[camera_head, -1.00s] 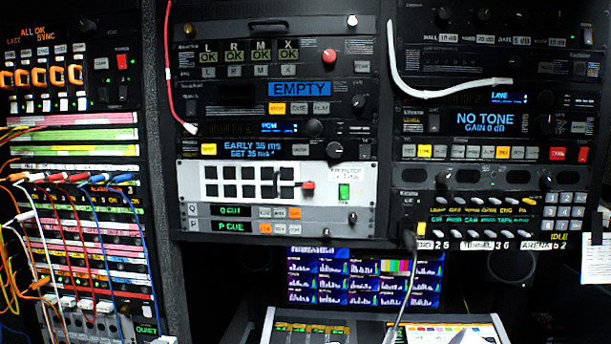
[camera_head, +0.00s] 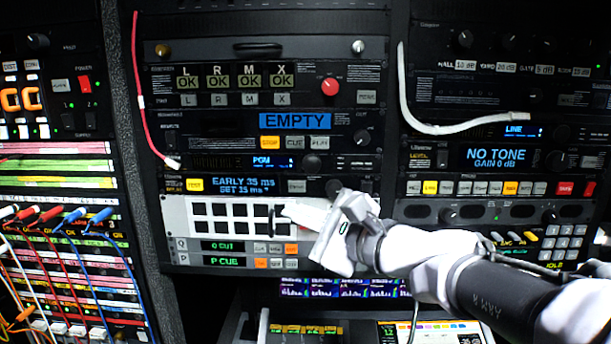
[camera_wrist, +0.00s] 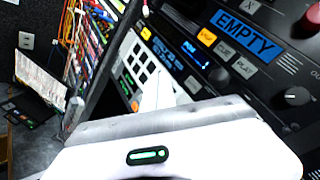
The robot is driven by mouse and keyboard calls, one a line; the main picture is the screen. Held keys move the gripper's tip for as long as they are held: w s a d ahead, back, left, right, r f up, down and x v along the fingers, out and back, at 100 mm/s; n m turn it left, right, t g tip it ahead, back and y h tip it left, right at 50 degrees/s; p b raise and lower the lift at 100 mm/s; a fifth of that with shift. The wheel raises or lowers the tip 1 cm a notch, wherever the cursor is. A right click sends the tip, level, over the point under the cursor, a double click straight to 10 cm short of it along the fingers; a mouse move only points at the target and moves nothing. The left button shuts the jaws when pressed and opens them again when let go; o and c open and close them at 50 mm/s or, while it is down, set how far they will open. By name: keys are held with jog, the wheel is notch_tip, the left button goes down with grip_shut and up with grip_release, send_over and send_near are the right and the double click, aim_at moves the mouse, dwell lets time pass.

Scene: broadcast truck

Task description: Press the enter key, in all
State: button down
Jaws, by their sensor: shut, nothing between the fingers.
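A unit with a blue display reading EARLY 35 ms, GET 35 ms (camera_head: 243,185) sits mid-rack in the head view. It has a lit yellow key (camera_head: 195,185) on its left and a small grey key (camera_head: 297,186) on its right, whose label is too small to read for certain. A numeric keypad (camera_head: 565,240) is at the lower right; its legends are unreadable. My gripper (camera_head: 288,212) is shut and empty, its tip in front of the black-button panel, just below the grey key. In the wrist view the fingers (camera_wrist: 158,92) point at the rack; contact cannot be told.
The white panel with black buttons (camera_head: 200,227) is behind my gripper. A red cable (camera_head: 140,90) hangs on the left and a white cable (camera_head: 440,129) on the right. The EMPTY display (camera_head: 295,121) is above. My arm covers the rack's lower right. A desk console (camera_head: 310,332) stands below.

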aim_at(297, 186)
jog(key=shift+s, duration=0.15)
jog(key=shift+w+d+f+p, duration=0.1)
jog(key=shift+w+p, duration=0.65)
jog(key=shift+w, duration=1.5)
jog(key=shift+w+d+p, duration=0.1)
jog(key=shift+w+p, duration=0.65)
jog(key=shift+w, duration=1.45)
jog(key=shift+w, duration=0.15)
jog(key=shift+w, duration=0.3)
jog(key=shift+w, duration=0.3)
jog(key=shift+s+b, duration=0.1)
jog(key=shift+b, duration=0.2)
jog(key=shift+s+b, duration=0.5)
jog(key=shift+s, duration=0.15)
